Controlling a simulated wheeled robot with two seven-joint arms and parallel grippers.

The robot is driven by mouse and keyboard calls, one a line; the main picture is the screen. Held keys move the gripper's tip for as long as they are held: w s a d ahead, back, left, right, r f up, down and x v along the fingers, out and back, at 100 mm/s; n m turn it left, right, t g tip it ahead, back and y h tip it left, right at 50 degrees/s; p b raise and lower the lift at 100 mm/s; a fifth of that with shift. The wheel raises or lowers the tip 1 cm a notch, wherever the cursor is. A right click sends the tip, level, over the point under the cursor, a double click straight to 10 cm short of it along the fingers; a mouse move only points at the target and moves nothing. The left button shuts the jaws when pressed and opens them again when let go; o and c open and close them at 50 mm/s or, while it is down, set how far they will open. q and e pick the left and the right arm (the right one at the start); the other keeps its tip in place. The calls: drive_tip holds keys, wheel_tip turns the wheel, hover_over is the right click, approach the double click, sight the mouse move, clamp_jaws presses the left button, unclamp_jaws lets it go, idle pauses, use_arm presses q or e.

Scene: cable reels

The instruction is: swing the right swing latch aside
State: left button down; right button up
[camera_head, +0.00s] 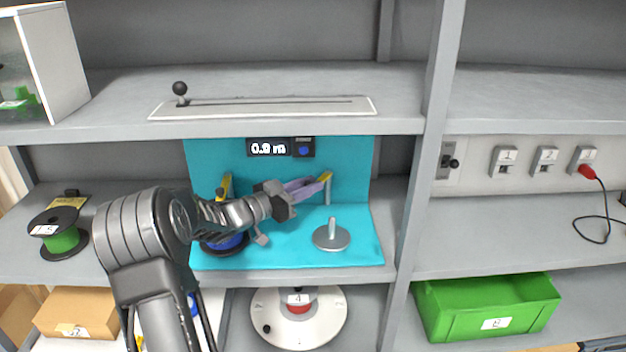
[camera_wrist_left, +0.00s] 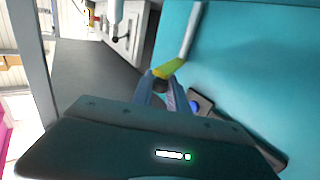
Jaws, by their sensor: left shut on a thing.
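The right swing latch (camera_head: 326,176) is a yellow bar on a thin grey post in front of the turquoise back panel, and it also shows in the left wrist view (camera_wrist_left: 169,68). My left gripper (camera_head: 318,184) reaches it from the left with its pale purple fingers. In the left wrist view, the fingertips of my left gripper (camera_wrist_left: 162,77) are shut on the yellow bar. The left swing latch (camera_head: 226,184) stands behind my arm, partly hidden. My right gripper is not in view.
A blue reel (camera_head: 226,246) sits at the left of the turquoise station, partly behind my arm. An empty disc with a peg (camera_head: 331,238) stands at its right. A shelf upright (camera_head: 418,190) rises right of the station. A green bin (camera_head: 485,308) sits below right.

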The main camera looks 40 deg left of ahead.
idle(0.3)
use_arm(q)
drive_tip(key=c, duration=1.3)
unclamp_jaws()
drive_tip(key=shift+s+a, duration=0.2)
drive_tip(key=shift+s, duration=0.25)
drive_tip(key=b+v, duration=0.2)
drive_tip(key=v, duration=0.4)
drive_tip(key=shift+s, duration=0.4)
